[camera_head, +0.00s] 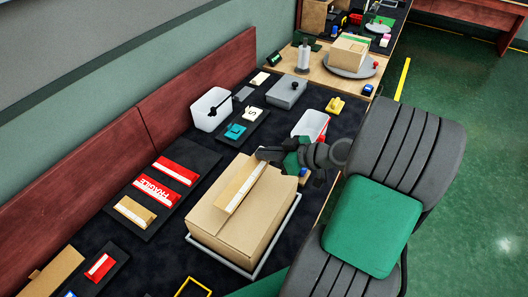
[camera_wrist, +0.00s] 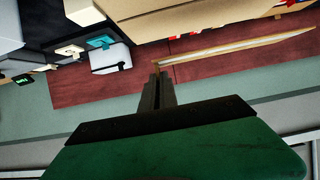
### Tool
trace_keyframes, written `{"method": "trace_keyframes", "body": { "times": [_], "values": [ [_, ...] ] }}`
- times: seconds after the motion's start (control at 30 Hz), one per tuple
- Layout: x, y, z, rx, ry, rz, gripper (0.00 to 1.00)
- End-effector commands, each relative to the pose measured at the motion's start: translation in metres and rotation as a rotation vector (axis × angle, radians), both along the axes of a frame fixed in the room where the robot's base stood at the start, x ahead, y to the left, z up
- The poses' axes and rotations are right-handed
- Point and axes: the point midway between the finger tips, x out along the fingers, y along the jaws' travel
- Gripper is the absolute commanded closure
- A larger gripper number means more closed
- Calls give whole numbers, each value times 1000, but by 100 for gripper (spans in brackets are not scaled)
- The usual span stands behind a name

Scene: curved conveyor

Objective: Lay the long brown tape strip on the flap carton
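The flap carton (camera_head: 225,227) stands on the dark bench, its top closed flat. The long brown tape strip (camera_head: 240,184) is over the carton's top, running lengthwise along it. I cannot tell whether it touches the top. My gripper (camera_head: 266,154) is at the strip's far end, above the carton's far edge. In the wrist view my gripper's fingers (camera_wrist: 157,76) are close together on the end of the strip (camera_wrist: 235,48), which reaches out to the right. Part of the carton (camera_wrist: 190,10) shows at the top of that view. The fingertips' contact is small in both views.
A grey frame (camera_head: 276,248) surrounds the carton's base. Left of it, a dark board (camera_head: 126,200) holds red FRAGILE strips (camera_head: 157,190) and a short tan strip (camera_head: 135,212). A white bin (camera_head: 211,110) and a grey box (camera_head: 287,92) stand farther back.

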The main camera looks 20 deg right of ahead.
Motion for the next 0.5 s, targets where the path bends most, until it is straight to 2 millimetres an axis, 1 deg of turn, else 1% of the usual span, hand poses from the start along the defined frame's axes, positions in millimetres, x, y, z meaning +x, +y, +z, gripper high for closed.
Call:
{"method": "trace_keyframes", "body": {
  "times": [0.03, 0.5],
  "values": [
    [0, 0, -4, 1, 1, 0, 100],
    [0, 2, -37, 1, 1, 3, 100]
  ]
}}
